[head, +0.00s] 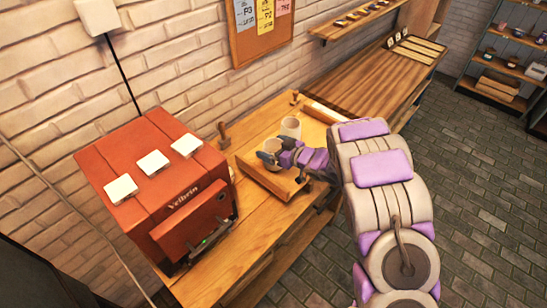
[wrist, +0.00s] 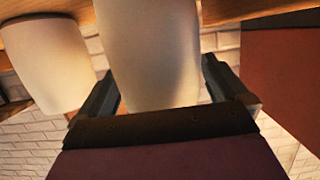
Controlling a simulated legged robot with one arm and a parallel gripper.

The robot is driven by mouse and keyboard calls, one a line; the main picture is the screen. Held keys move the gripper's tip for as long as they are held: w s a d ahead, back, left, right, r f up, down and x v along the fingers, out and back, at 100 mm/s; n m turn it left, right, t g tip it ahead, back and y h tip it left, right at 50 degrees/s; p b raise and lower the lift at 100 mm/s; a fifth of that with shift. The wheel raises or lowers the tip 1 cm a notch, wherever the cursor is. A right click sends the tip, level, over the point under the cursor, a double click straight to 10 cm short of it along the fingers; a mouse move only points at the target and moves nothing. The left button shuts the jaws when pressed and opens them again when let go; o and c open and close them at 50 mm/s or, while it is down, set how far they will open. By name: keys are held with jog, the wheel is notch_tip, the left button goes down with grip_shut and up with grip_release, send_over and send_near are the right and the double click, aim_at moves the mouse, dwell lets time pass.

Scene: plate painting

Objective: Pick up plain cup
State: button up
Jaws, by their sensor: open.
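Two plain pale cups stand in a wooden tray (head: 262,182) on the workbench. The near cup (head: 272,146) is closer to the red kiln, and the far cup (head: 290,126) is just behind it to the right. My gripper (head: 271,157) is open at the near cup, with its fingers on either side of it. In the wrist view the near cup (wrist: 150,45) fills the space between the fingers of my gripper (wrist: 158,80). The far cup (wrist: 45,58) shows at the left, outside the fingers. Contact with the fingers cannot be told.
The red kiln (head: 160,180) stands left of the tray and also shows in the wrist view (wrist: 283,75). A wooden stamp-like tool (head: 224,136) stands between kiln and tray. The brick wall is behind. The longer bench (head: 365,75) at right is mostly clear.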

jog(key=c, duration=1.1)
jog(key=shift+r, duration=0.1)
